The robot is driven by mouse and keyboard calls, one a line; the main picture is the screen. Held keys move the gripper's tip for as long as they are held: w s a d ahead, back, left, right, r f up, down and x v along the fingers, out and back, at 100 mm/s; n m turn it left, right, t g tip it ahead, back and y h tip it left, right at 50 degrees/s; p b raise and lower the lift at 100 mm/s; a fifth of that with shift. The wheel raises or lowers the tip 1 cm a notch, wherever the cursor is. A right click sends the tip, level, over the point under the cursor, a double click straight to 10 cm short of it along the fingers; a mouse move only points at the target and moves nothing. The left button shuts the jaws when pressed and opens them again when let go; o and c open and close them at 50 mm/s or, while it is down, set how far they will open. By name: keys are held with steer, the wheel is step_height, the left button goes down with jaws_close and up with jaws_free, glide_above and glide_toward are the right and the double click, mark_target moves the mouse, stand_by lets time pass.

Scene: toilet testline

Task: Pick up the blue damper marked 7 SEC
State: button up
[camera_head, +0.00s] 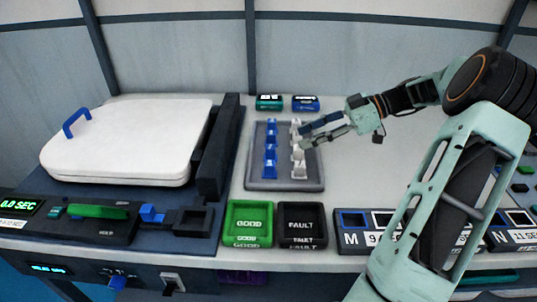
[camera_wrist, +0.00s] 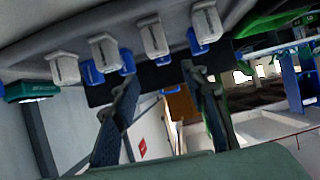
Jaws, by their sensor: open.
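Several blue dampers (camera_head: 270,150) stand in a row on the left side of a grey tray (camera_head: 256,184). Several white dampers (camera_head: 298,170) stand in a row on the tray's right side. No 7 SEC mark is legible, so I cannot tell which blue damper carries it. My gripper (camera_head: 304,137) is open and empty, reaching from the right to the white row; the blue row lies farther left. In the wrist view, my gripper's fingers (camera_wrist: 160,76) are apart, with white dampers (camera_wrist: 106,52) nearer and blue pieces (camera_wrist: 92,74) partly hidden behind them.
A green GOOD bin (camera_head: 248,240) and a black FAULT bin (camera_head: 302,242) stand in front of the tray. A teal box (camera_head: 269,102) and a blue box (camera_head: 305,103) stand behind it. A white toilet lid (camera_head: 125,140) fills the left.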

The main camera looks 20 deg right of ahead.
mark_target(273, 147)
steer(key=shift+s+d+r+t+y, duration=0.15)
steer(key=shift+d+r+t+y, duration=0.15)
steer(key=shift+d, duration=0.15)
steer(key=b+x, duration=0.1)
steer(key=x, duration=0.4)
steer(key=shift+a, duration=0.1)
steer(key=shift+s+b+x, duration=0.15)
steer(key=shift+b+x, duration=0.2)
steer(key=shift+x, duration=1)
steer(key=shift+s+b+x, duration=0.15)
steer(key=shift+b+x, duration=0.15)
steer(key=shift+x, duration=1)
steer(key=shift+a, duration=0.1)
steer(key=shift+c, duration=0.7)
jaws_close()
